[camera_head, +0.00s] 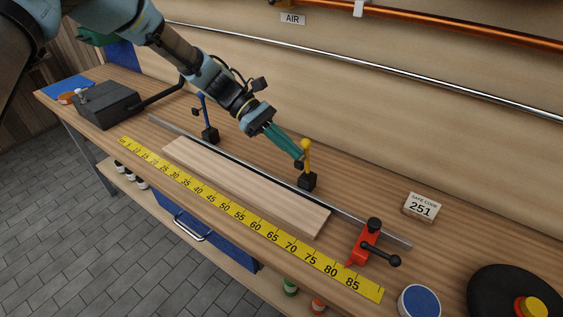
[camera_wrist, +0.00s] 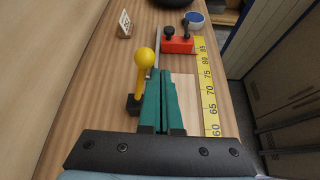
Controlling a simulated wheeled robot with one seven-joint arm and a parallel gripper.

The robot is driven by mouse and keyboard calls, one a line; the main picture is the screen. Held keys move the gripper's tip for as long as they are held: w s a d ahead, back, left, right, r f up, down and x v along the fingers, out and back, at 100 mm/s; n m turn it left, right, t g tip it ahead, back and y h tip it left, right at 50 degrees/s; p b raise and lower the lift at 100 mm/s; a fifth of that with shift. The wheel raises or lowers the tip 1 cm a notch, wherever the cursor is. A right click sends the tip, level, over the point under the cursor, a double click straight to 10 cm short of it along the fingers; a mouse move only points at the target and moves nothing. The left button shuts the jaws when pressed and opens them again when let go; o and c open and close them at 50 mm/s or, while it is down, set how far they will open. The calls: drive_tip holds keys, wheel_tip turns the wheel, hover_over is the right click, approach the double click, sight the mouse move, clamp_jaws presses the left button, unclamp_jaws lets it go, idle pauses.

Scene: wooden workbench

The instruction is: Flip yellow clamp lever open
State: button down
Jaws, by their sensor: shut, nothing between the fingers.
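The yellow clamp lever (camera_head: 306,155) stands roughly upright on its black base (camera_head: 308,182) at the back of the rail, and its round knob is on top. In the wrist view the yellow lever (camera_wrist: 141,75) is just left of my fingers, with its black base (camera_wrist: 133,104) partly beside them. My gripper (camera_head: 299,155) has teal fingers that are shut with nothing between them. In the head view the fingertips are close to the lever's left side; I cannot tell whether they touch it. The fingers also show in the wrist view (camera_wrist: 160,90).
A blue lever (camera_head: 206,118) stands farther left along the metal rail (camera_head: 360,215). A wooden board (camera_head: 245,185) lies in front, beside the yellow ruler (camera_head: 250,225). A "251" card (camera_head: 421,206) stands behind.

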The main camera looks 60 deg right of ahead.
drive_tip(key=d, duration=0.1)
drive_tip(key=d+r, duration=0.1)
drive_tip(key=d, duration=0.1)
drive_tip(key=shift+d+b, duration=0.3)
